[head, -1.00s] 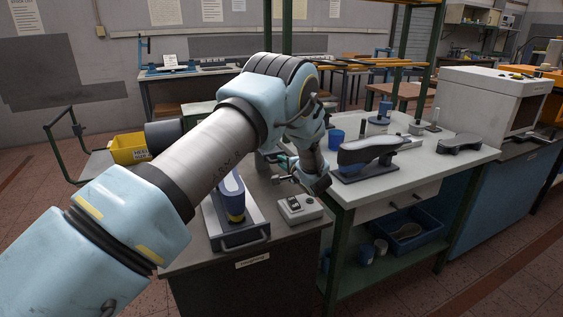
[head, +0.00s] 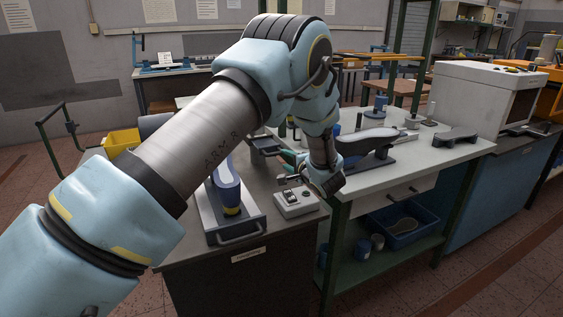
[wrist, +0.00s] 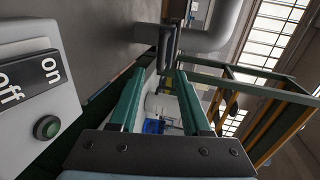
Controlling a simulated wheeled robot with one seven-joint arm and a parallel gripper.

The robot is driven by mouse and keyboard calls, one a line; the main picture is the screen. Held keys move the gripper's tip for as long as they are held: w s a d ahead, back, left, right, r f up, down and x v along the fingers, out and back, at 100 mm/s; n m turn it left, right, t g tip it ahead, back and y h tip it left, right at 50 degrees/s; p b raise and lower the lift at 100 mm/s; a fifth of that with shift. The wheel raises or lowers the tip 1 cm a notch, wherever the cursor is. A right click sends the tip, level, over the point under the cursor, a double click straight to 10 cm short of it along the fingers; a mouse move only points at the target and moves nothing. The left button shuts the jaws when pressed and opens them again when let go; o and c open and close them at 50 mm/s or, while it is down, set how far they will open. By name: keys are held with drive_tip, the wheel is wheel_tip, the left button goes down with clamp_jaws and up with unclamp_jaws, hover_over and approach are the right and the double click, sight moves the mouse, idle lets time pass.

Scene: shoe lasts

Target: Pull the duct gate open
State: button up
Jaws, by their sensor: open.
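In the wrist view, a dark upright bar (wrist: 167,45), which looks like the duct gate's handle, stands against a grey duct (wrist: 215,32). It lies just beyond my gripper's (wrist: 160,72) tips, roughly in line with the gap. The two teal fingers are apart with no object held between them. I cannot tell whether the bar touches either finger. In the head view my gripper (head: 288,167) is small and partly hidden by my wrist, above the bench beside the switch box (head: 295,203). My arm hides much of the duct area, so the gate's position is unclear.
A blue shoe last (head: 227,185) stands on a metal fixture in front. A white-topped table (head: 440,158) with a dark last is at right.

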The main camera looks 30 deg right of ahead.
drive_tip(key=shift+b+v, duration=0.35)
drive_tip(key=shift+v, duration=1.65)
